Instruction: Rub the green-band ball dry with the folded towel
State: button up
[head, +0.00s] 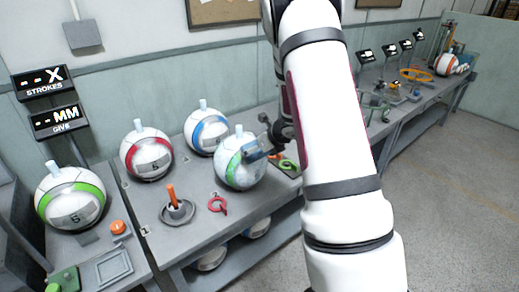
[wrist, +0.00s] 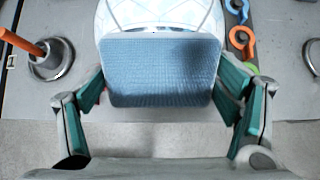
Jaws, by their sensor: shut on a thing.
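My gripper (wrist: 160,92) is shut on a folded blue towel (wrist: 160,72), with one finger at each side of it. In the head view my gripper (head: 276,146) is at the right side of a white ball with a green band (head: 232,168), which looks bluish and glossy. The towel is at or against that ball's upper right side; I cannot tell whether they touch. In the wrist view the ball (wrist: 150,14) shows beyond the towel, which hides its lower part. Another ball, with a lime-green band (head: 70,197), sits at the far left.
A red-band ball (head: 147,153) and a blue-band ball (head: 207,132) stand behind on the grey bench (head: 190,235). An orange-handled tool in a round holder (head: 176,207) and a red ring tool (head: 217,204) are in front. Green and orange tools (head: 288,164) lie to the right.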

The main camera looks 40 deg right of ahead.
jog(key=shift+w+f, duration=0.4)
jog(key=shift+f, duration=0.1)
jog(key=shift+w+f+b, duration=0.35)
jog(key=shift+w+b, duration=0.05)
jog(key=shift+b, duration=0.2)
dwell(0.4)
jog(key=shift+d, duration=0.1)
jog(key=shift+d, duration=0.6)
jog(key=shift+a+b, duration=0.7)
jog(key=shift+a, duration=0.8)
jog(key=shift+d, duration=1.45)
